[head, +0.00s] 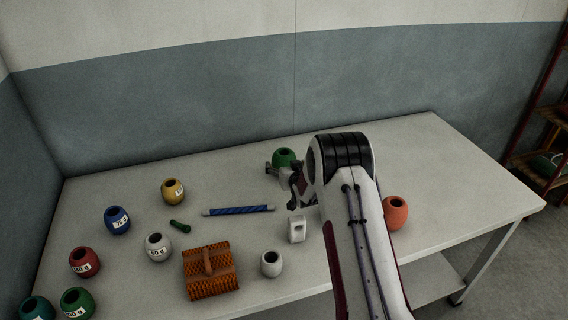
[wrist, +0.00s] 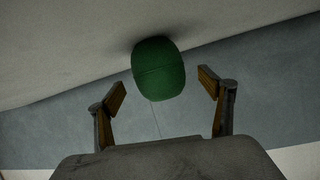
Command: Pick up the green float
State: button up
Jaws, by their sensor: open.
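The green float (head: 284,157) is a rounded piece with a dark hole on top, standing on the table towards its back edge. My gripper (head: 282,172) is beside it on the near side and hides its lower part in the head view. In the wrist view the float (wrist: 158,68) appears ahead, centred between the two spread fingers of my gripper (wrist: 162,88). The fingers are open, with a gap on each side of the float. I see no finger touching it. Another green rounded piece (head: 77,302) with a white label stands at the front left.
Labelled yellow (head: 173,191), blue (head: 117,220), white (head: 158,247) and red (head: 84,262) pieces stand at left. An orange float (head: 395,212) stands right of my arm.

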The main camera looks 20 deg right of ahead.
jog(key=shift+x, duration=2.55)
jog(key=shift+d+f, duration=0.1)
jog(key=shift+f, duration=0.1)
jog(key=c, duration=1.3)
